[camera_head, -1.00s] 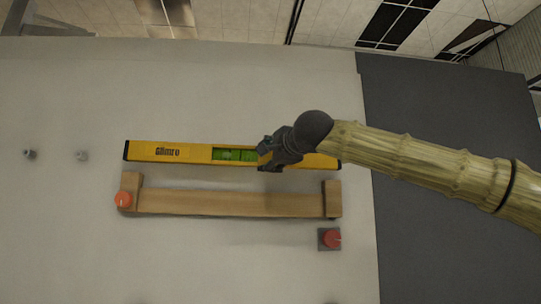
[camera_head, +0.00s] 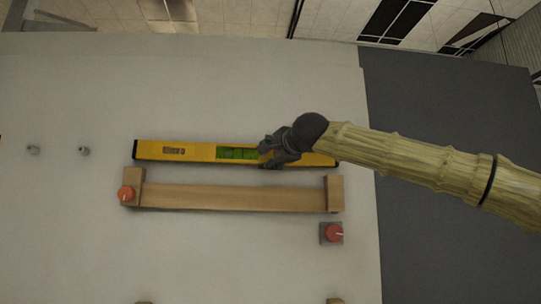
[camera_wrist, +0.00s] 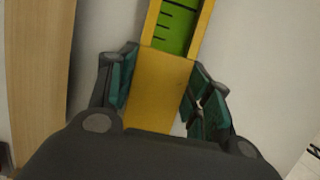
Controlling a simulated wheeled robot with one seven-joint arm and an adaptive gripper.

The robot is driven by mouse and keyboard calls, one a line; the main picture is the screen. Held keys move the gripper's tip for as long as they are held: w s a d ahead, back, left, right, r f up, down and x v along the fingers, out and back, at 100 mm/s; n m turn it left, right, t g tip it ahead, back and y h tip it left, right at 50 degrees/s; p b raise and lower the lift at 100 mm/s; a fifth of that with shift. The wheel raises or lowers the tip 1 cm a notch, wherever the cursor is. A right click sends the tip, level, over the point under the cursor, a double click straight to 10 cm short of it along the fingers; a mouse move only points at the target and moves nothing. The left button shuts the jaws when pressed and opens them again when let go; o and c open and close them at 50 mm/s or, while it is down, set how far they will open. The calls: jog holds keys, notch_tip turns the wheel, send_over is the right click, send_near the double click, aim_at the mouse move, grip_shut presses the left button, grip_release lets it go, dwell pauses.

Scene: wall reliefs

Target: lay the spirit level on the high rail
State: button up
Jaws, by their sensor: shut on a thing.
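The yellow spirit level (camera_head: 195,152), with black end caps and a green window, is held nearly level in front of the pale wall, just above the wooden rail (camera_head: 235,198). A clear gap shows between level and rail in the picture. My gripper (camera_head: 268,152) is shut on the level right of its green window. In the wrist view, the fingers (camera_wrist: 162,88) stand on both sides of the level (camera_wrist: 160,85), and the rail (camera_wrist: 38,75) runs along the left. The level's depth from the wall is hard to judge.
Wooden end blocks (camera_head: 334,193) stand at both rail ends. An orange knob (camera_head: 125,193) is at the left end; a red knob (camera_head: 334,232) sits below the right end. Two small grey pegs (camera_head: 83,151) are on the left. Wood tips (camera_head: 334,301) show at the bottom edge.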

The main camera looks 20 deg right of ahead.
jog(key=shift+a+f+b, duration=0.1)
jog(key=shift+f+b, duration=0.65)
jog(key=shift+f, duration=0.45)
dwell(2.2)
jog(key=o, duration=1.1)
jog(key=shift+s, duration=0.1)
jog(key=shift+f, duration=0.1)
jog(key=s, duration=1.2)
